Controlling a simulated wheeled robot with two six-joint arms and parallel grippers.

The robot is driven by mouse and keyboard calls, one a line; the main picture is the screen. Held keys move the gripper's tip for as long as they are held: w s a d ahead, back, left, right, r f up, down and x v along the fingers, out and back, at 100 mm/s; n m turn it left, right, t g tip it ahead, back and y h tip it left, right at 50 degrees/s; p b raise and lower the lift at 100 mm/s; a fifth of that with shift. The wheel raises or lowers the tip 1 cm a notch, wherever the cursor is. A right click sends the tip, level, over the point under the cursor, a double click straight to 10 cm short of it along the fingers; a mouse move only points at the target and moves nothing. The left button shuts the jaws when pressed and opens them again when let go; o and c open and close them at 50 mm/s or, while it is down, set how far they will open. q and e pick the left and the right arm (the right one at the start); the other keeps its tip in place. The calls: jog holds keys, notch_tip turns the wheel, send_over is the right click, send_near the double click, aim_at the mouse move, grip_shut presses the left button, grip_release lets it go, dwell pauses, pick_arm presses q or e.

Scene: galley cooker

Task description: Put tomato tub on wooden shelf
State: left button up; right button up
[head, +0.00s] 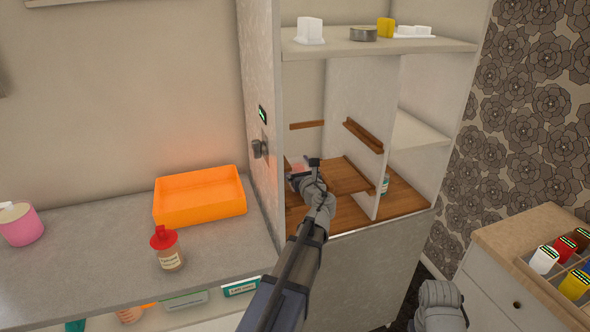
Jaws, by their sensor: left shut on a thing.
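My left gripper (306,174) reaches into the open cabinet bay, its jaws partly hidden by my own wrist. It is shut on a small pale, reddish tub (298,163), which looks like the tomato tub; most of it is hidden. The tub is at the left side of the bay, beside the wooden shelf (347,177). I cannot tell whether it touches the shelf or the wooden floor below. A grey part of my right arm shows at the bottom right, but its gripper does not show.
Wooden rails (363,136) sit above the shelf. A white divider (365,95) bounds the bay on the right, with a teal-labelled jar (385,185) beyond it. An orange tray (200,197) and a red-capped bottle (167,249) stand on the left counter. The top shelf (380,47) holds several small items.

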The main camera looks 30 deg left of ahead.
pick_arm(q)
jog(key=shift+r, duration=0.1)
jog(key=o, duration=1.3)
jog(key=shift+c, duration=0.2)
jog(key=shift+s+d, duration=0.1)
jog(key=shift+s, duration=0.05)
jog(key=v, duration=1.1)
jog(key=shift+s+d, duration=0.2)
jog(key=shift+d, duration=0.1)
